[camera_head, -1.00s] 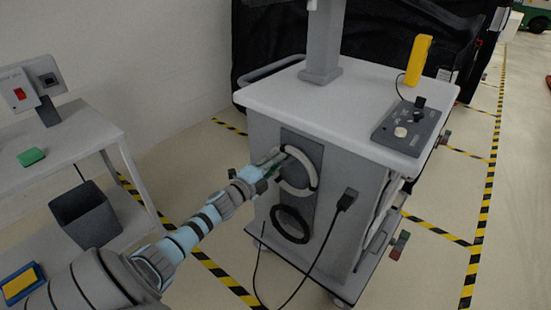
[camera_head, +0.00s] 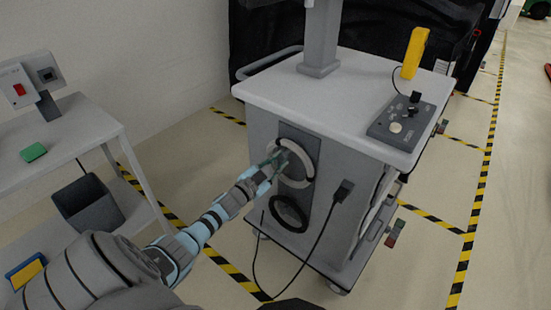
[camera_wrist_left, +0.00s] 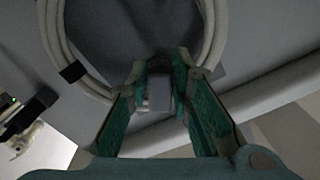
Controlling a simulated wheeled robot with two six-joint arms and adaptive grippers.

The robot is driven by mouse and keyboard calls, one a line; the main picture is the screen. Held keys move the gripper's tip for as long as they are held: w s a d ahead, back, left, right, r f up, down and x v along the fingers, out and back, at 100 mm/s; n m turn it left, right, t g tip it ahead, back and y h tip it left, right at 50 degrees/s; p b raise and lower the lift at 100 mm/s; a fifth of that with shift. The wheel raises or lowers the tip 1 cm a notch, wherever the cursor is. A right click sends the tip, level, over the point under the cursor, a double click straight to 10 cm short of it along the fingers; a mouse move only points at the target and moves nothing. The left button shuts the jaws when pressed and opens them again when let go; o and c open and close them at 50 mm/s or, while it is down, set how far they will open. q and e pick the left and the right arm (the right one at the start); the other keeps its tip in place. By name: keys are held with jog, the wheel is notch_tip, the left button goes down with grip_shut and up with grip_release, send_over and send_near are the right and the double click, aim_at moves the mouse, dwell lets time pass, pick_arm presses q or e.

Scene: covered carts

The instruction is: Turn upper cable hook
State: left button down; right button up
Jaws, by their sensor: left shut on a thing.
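The upper cable hook (camera_wrist_left: 158,92) is a small grey block inside a coiled white cable (camera_wrist_left: 75,72) on the cart's side panel. My left gripper (camera_wrist_left: 160,66) is shut on the hook, with one green-padded finger on each side. In the head view my left gripper (camera_head: 279,160) reaches into the white coil (camera_head: 308,176) from the left and hides the hook there. A black coil (camera_head: 290,213) hangs below on the same dark panel. My right gripper is not in view.
The grey cart (camera_head: 340,115) carries a control box (camera_head: 402,127) and a yellow handset (camera_head: 414,54). A black plug (camera_head: 343,190) with a hanging cable is right of the coils. A side table (camera_head: 75,140) with a bin (camera_head: 88,208) stands at left.

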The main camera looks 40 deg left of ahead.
pick_arm(q)
jog(key=shift+d+f+n+p, duration=0.1)
jog(key=shift+d+n+p, duration=0.15)
jog(key=shift+n, duration=0.8)
jog(key=shift+d+f+n+p, duration=0.1)
jog(key=shift+d+n+p, duration=0.1)
jog(key=shift+n, duration=0.8)
jog(key=shift+d+f+n+p, duration=0.1)
jog(key=shift+d+n+p, duration=0.15)
jog(key=shift+n, duration=0.8)
jog(key=c, duration=1.4)
grip_release()
jog(key=shift+c, duration=0.2)
jog(key=s, duration=1.2)
jog(key=shift+d, duration=0.2)
